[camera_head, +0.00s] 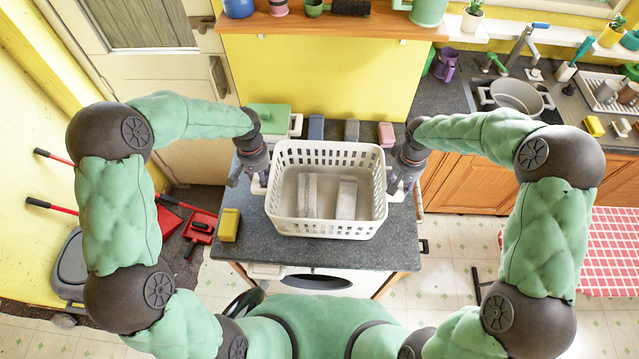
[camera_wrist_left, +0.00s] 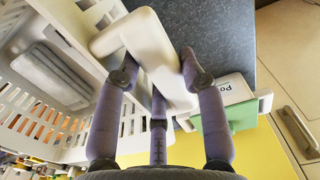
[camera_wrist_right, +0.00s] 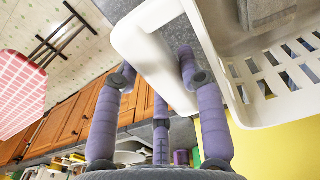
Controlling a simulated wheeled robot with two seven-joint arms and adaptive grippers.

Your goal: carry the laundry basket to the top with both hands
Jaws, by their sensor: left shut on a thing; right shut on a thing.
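A white slatted laundry basket (camera_head: 323,230) is at the middle of the head view, over the dark grey counter top (camera_head: 265,249). Two folded grey cloths (camera_head: 307,195) (camera_head: 346,199) lie inside it. My left gripper (camera_head: 257,180) is shut on the basket's left handle, which fills the space between the fingers in the left wrist view (camera_wrist_left: 152,55). My right gripper (camera_head: 400,180) is shut on the right handle, which also shows between the fingers in the right wrist view (camera_wrist_right: 160,60). The basket looks level. I cannot tell whether its base touches the counter.
A yellow block (camera_head: 229,225) stands on the counter left of the basket. Several small boxes (camera_head: 352,130) and a green-lidded container (camera_head: 268,117) stand behind it. A wooden shelf (camera_head: 320,27) with pots is above the yellow panel. A sink (camera_head: 515,97) is at right.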

